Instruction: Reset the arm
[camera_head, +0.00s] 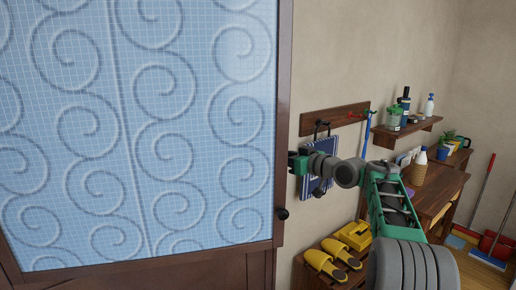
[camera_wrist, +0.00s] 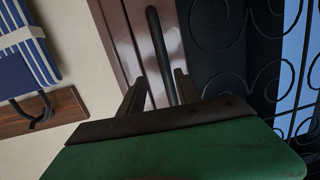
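My gripper (camera_head: 293,163) is at the left end of my green and grey arm in the head view, close to the right edge of the brown-framed door (camera_head: 284,110). In the wrist view, the two dark fingers of my gripper (camera_wrist: 160,80) stand apart with nothing held between them. Beyond them is the brown frame (camera_wrist: 120,30), with a long dark bar (camera_wrist: 160,45) along it. I cannot tell whether the fingers touch the frame.
A blue striped item (camera_head: 316,170) hangs from a wall hook rack (camera_head: 335,117) behind my gripper. A bottle shelf (camera_head: 408,130), desk (camera_head: 445,185) and yellow slippers (camera_head: 325,264) are right of the door.

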